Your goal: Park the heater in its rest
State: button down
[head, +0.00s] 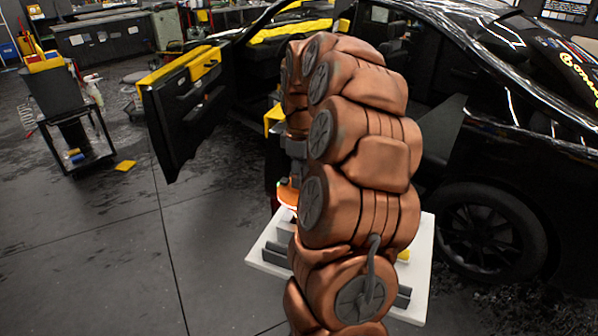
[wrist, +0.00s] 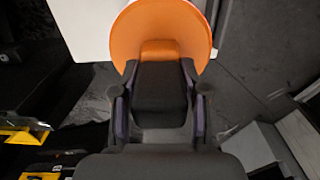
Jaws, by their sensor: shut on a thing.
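In the wrist view, my gripper (wrist: 158,78) is shut on the heater (wrist: 194,35), with a finger on each side of its dark part. A wide orange round part of the heater lies beyond the fingers. In the head view, an orange bit of the heater (head: 286,192) shows just left of my arm, below my gripper (head: 293,155), over the white tabletop (head: 262,240). Grey blocks (head: 275,257) stand on that tabletop, partly behind my arm. I cannot tell whether they are the heater's rest. Whether the heater touches anything is hidden.
A black car (head: 500,120) stands at the right, its door (head: 190,110) open toward the left. A dark cart (head: 75,130) stands at the far left, with a yellow piece (head: 125,166) on the floor beside it. The floor at the lower left is clear.

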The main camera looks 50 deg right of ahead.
jog(key=shift+f+b, duration=0.35)
jog(key=shift+f, duration=3.05)
jog(key=c, duration=0.5)
grip_release()
notch_tip(320, 180, up, 12)
